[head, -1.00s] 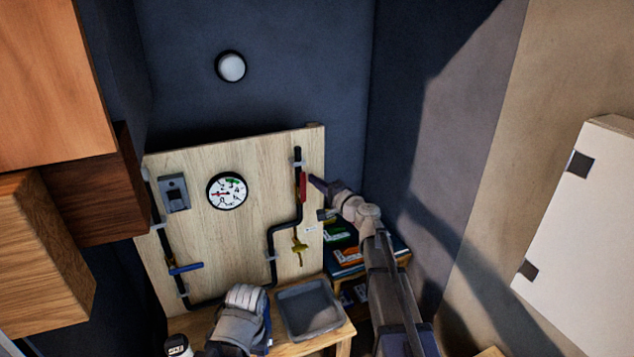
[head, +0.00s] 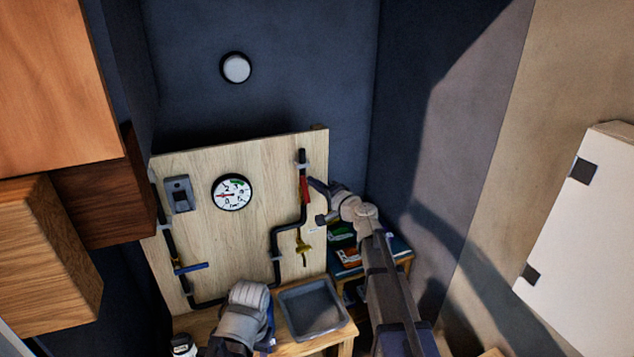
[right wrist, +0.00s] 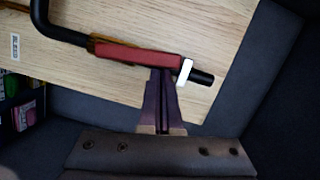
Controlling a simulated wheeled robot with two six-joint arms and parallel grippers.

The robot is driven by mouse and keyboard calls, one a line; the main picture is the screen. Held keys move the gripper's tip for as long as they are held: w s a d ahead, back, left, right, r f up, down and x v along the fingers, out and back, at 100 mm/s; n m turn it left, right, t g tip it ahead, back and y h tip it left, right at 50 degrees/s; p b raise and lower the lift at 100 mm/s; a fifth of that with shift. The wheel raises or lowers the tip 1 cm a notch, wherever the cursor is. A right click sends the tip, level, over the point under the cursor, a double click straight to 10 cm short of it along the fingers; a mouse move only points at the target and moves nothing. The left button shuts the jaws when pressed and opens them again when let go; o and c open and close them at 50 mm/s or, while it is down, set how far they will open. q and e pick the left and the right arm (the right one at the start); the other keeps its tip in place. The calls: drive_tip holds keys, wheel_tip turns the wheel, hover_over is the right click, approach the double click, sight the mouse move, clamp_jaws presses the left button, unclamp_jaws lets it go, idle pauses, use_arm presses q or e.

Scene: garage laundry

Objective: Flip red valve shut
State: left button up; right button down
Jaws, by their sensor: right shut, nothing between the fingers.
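The red valve handle (head: 305,190) sits on the black pipe at the upper right of the wooden board. In the right wrist view the red handle (right wrist: 138,55) lies roughly along the pipe, covering part of it. My right gripper (head: 313,184) is shut and empty at the handle's right side. In the right wrist view its closed fingertips (right wrist: 160,72) are at the handle's edge, near the white bracket; I cannot tell whether they touch. Part of my left arm shows low in the head view; its fingers do not show.
The board (head: 255,165) also carries a gauge (head: 232,192), a blue valve handle (head: 191,268) and a yellow valve (head: 302,246). A grey tray (head: 312,308) stands below on the bench. A low shelf (head: 350,275) with colored items is under my right arm.

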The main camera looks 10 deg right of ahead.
drive_tip(key=shift+s+a+r+n+h+p, duration=0.15)
drive_tip(key=shift+a+n+p, duration=0.15)
drive_tip(key=shift+a+n, duration=0.25)
drive_tip(key=shift+s+a+r+n+h+p, duration=0.15)
drive_tip(key=shift+a+n+p, duration=0.2)
drive_tip(key=shift+n, duration=0.3)
drive_tip(key=a+f+n+g+h, duration=0.1)
drive_tip(key=a+f+n+h, duration=0.25)
drive_tip(key=a+n, duration=0.35)
wheel_tip(320, 180, up, 5)
drive_tip(key=d+n+p, duration=0.1)
drive_tip(key=d+p, duration=0.1)
drive_tip(key=p, duration=0.2)
use_arm(q)
wheel_tip(320, 180, up, 7)
drive_tip(key=p, duration=0.1)
drive_tip(key=shift+s+p, duration=0.15)
drive_tip(key=shift+p, duration=0.15)
use_arm(e)
drive_tip(key=f+v, duration=0.1)
drive_tip(key=v, duration=0.9)
drive_tip(key=shift+s+d+f, duration=0.2)
drive_tip(key=shift+s, duration=0.15)
